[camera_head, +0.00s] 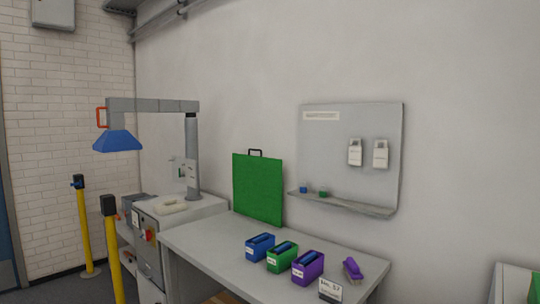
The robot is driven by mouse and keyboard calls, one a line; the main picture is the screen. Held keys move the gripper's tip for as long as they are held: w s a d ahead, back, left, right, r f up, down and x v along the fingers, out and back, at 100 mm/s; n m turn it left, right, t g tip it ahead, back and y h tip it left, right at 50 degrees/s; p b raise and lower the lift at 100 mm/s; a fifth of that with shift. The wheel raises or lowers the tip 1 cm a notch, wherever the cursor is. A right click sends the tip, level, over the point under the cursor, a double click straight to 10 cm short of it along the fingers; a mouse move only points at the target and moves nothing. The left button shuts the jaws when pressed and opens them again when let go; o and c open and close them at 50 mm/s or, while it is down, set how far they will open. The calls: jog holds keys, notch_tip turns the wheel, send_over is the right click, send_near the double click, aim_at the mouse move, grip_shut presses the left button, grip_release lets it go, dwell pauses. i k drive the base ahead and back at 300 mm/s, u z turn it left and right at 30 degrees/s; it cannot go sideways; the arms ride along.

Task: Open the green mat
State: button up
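The green mat (258,188) stands upright at the back of the grey table, close to the wall. It shows as a flat green panel with a dark handle on its top edge. I cannot tell from this view whether it is folded. My gripper is not in view.
Blue (260,246), green (282,257) and purple (307,268) bins stand on the table (205,243), with a purple brush (352,269) and a sign (330,290) to their right. A grey wall board (350,155) hangs behind. Yellow posts (85,230) stand at left.

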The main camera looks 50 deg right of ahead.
aim_at(258, 180)
jog(key=u, duration=0.3)
jog(key=k, duration=0.15)
jog(key=z, duration=2)
jog(key=k, duration=0.85)
jog(key=u, duration=0.2)
jog(key=i, duration=0.9)
